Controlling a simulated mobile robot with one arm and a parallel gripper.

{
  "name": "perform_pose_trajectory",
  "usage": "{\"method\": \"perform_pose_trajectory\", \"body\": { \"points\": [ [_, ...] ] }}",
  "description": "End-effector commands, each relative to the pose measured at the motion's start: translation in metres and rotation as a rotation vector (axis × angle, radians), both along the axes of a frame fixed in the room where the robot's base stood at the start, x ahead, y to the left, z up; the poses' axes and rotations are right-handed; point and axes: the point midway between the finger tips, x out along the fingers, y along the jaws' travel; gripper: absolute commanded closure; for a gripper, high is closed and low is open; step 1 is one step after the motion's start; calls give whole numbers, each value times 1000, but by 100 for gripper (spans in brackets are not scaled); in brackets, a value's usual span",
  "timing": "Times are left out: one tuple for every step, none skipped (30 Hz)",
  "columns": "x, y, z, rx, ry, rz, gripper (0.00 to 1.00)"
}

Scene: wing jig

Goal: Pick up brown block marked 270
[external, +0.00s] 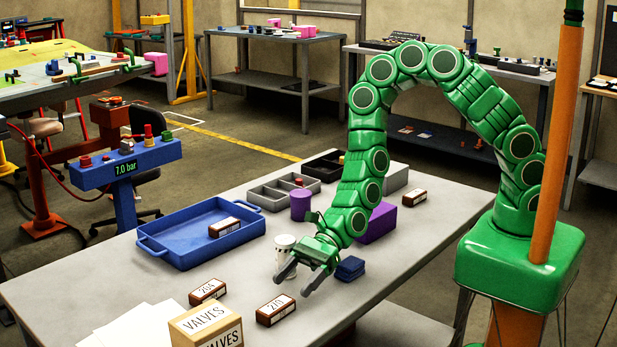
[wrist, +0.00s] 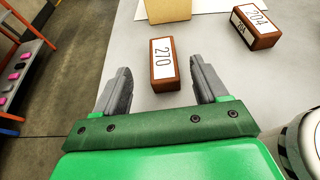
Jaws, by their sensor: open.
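The brown block marked 270 (external: 276,310) lies on the grey table near its front edge. In the wrist view the block (wrist: 163,64) shows its white 270 label facing up, ahead of and between the fingers. My gripper (external: 292,281) is open and empty, above the table and a little behind the block in the external view. In the wrist view its two grey fingers (wrist: 162,88) stand apart, with the block's near end between their tips. I cannot tell the exact height of the fingers above the table.
A similar brown block marked 204 (external: 208,291) lies nearby, also in the wrist view (wrist: 256,27).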

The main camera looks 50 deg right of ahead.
Motion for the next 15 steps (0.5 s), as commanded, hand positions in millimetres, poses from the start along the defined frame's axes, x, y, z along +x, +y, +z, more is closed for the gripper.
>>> {"method": "perform_pose_trajectory", "body": {
  "points": [
    [-1, 0, -4, -6, 7, -5, 28],
    [-1, 0, -6, -9, 11, -8, 28],
    [-1, 1, -7, -11, 13, -10, 28],
    [-1, 1, -8, -12, 14, -11, 28],
    [-1, 2, -9, -12, 14, -11, 28],
    [-1, 4, -10, -12, 14, -11, 28],
    [-1, 5, -10, -12, 14, -10, 28],
    [-1, 7, -11, -12, 13, -10, 28],
    [-1, 10, -12, -12, 13, -9, 28],
    [-1, 12, -13, -13, 12, -9, 28],
    [-1, 15, -14, -12, 12, -9, 28],
    [-1, 17, -15, -12, 11, -9, 28],
    [-1, 19, -16, -12, 11, -9, 28],
    [0, 21, -16, -12, 11, -9, 28],
    [0, 23, -17, -12, 11, -10, 28]
  ]
}}
